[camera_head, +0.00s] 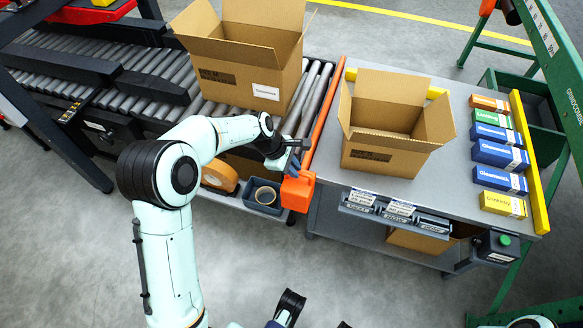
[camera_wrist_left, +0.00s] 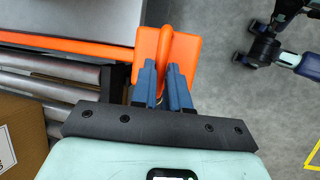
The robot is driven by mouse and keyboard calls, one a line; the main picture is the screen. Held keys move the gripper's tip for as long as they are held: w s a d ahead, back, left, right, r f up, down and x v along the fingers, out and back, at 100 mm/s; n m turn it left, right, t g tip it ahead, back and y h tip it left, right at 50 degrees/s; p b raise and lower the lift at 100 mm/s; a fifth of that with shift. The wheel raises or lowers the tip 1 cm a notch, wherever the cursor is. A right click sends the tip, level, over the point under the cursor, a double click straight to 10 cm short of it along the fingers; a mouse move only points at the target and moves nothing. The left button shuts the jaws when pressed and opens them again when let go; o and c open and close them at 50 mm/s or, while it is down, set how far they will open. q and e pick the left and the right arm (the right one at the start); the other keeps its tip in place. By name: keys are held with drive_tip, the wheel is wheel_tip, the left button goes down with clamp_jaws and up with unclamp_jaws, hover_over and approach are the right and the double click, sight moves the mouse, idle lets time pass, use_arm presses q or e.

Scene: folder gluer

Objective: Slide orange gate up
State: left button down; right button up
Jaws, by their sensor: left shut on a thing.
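The orange gate (camera_head: 323,122) is a long bar between the roller conveyor and the grey table, with a blocky orange end (camera_head: 297,191) at its near end. In the left wrist view the bar (camera_wrist_left: 65,43) runs in from the left to the orange end block, which has a raised rib (camera_wrist_left: 165,50). My left gripper (camera_head: 294,168) is at this near end. In the left wrist view its blue fingers (camera_wrist_left: 162,82) are shut on the rib of the orange gate. The contact is partly hidden in the head view.
An open carton (camera_head: 250,60) stands on the rollers left of the gate. Another open carton (camera_head: 388,125) stands on the table (camera_head: 450,150), right of the bar. Small colored boxes (camera_head: 500,154) line the table's right edge.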

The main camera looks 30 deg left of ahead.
use_arm(q)
drive_tip(key=shift+w+a+r, duration=0.1)
drive_tip(key=shift+w+r, duration=0.05)
drive_tip(key=shift+r, duration=0.2)
use_arm(e)
drive_tip(key=shift+s+a+r, duration=0.1)
drive_tip(key=shift+s, duration=0.05)
use_arm(q)
drive_tip(key=c, duration=1.2)
unclamp_jaws()
drive_tip(key=shift+c, duration=0.2)
drive_tip(key=shift+o, duration=0.6)
drive_tip(key=shift+f, duration=0.1)
drive_tip(key=p+v, duration=0.2)
drive_tip(key=v, duration=1.1)
drive_tip(key=shift+s+r+p, duration=0.2)
drive_tip(key=shift+s+p, duration=0.05)
drive_tip(key=shift+p, duration=0.15)
use_arm(e)
drive_tip(key=r, duration=0.1)
drive_tip(key=s+r, duration=0.2)
drive_tip(key=shift+s+a+g, duration=0.1)
drive_tip(key=shift+a+g, duration=0.2)
drive_tip(key=shift+g, duration=0.1)
drive_tip(key=shift+f, duration=0.1)
